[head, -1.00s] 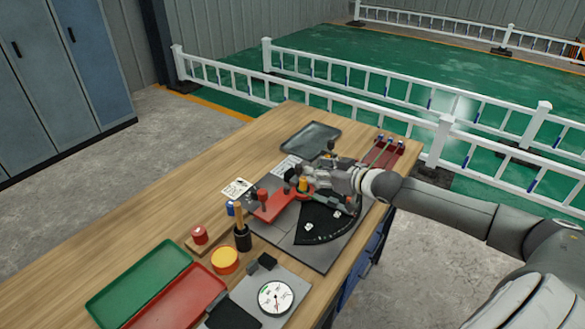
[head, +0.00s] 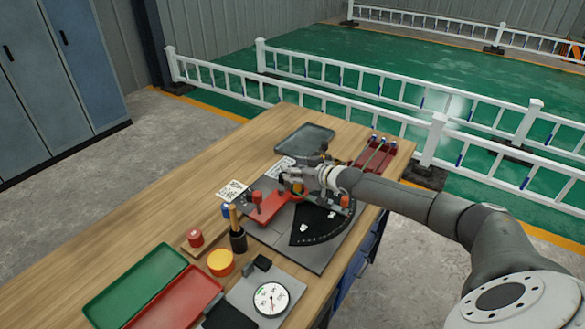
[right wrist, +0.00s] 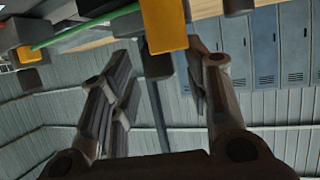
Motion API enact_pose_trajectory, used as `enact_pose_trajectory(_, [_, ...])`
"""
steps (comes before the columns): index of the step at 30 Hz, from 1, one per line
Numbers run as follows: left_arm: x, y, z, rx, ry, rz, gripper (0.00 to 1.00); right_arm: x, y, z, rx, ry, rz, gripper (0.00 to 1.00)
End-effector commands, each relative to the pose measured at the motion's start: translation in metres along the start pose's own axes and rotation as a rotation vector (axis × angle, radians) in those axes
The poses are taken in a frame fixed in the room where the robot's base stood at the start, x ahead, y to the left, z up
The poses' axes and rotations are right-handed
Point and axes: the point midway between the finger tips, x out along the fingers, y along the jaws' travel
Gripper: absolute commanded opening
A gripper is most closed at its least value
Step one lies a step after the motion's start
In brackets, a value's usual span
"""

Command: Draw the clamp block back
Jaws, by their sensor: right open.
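The bending fixture (head: 272,238) is a grey plate with a red lever (head: 274,207) and a black graduated sector (head: 318,224). My right gripper (head: 288,181) is over the fixture's far part, beside a small orange piece (head: 298,189). In the right wrist view an orange block (right wrist: 165,24) shows at the top, in line with the gap between the open fingers of this gripper (right wrist: 160,62). I cannot tell whether they touch it, or whether it is the clamp block. A green rod (right wrist: 88,29) runs left of it. My left gripper is out of view.
A grey tray (head: 305,139) and a dark red rack (head: 376,154) with a green rod stand beyond. Nearer are a black holder (head: 238,240), an orange tin (head: 220,262), green (head: 137,284) and red trays (head: 176,299), and a dial gauge (head: 271,299).

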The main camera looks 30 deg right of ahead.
Motion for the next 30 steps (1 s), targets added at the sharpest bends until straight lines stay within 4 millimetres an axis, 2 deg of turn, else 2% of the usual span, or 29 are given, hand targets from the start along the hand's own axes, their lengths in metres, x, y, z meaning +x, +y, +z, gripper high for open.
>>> enact_pose_trajectory(7, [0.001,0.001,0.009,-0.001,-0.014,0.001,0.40,0.014,0.000,-0.001,-0.001,0.001,0.001,0.44])
enact_pose_trajectory(18, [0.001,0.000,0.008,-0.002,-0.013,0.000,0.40,0.016,0.000,-0.001,-0.003,0.001,0.001,0.44])
enact_pose_trajectory(28, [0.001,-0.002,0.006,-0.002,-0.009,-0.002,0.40,0.016,0.001,-0.001,-0.002,0.001,0.001,0.01])
enact_pose_trajectory(30, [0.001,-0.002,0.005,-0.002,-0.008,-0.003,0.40,0.016,0.001,-0.001,-0.002,0.001,0.001,0.00])
